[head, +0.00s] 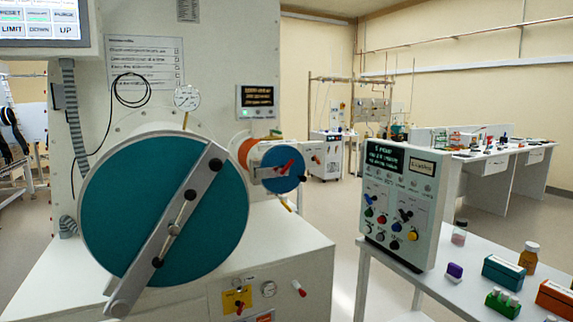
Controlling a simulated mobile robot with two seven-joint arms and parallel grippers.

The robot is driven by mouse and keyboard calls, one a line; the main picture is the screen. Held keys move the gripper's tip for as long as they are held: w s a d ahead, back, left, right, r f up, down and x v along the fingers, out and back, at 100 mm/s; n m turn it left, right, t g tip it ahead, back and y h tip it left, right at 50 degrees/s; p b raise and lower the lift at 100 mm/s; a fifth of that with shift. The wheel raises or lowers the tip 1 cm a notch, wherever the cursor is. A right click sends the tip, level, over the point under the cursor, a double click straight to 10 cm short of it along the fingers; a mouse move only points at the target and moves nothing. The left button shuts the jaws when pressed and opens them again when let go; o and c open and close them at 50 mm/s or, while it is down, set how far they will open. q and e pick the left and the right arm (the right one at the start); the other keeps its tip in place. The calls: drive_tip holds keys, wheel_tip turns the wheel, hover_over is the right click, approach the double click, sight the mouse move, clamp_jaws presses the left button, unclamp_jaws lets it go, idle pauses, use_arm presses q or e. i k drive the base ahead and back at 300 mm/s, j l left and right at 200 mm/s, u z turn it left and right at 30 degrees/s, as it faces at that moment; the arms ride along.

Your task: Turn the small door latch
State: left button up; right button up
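The small round door (281,183) has a blue face and sits on a short port with an orange band, right of the large door. A red latch handle (286,167) lies on its face, tilted up to the right. A dark grey bar with black knobs also crosses the small door. The large teal door (120,210) has a long grey diagonal bar (172,229) with black knobs. Neither of my grippers shows in the head view.
A white ledge (285,235) juts out below the doors. A control box (398,205) stands on a white table with bottles (528,257) and small racks at the right. Open floor (335,215) lies between ledge and table.

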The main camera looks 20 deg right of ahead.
sight(285, 167)
drive_tip(key=i+j+z, duration=0.15)
drive_tip(key=i, duration=0.35)
drive_tip(key=i+j+z, duration=0.1)
drive_tip(key=i+j, duration=0.35)
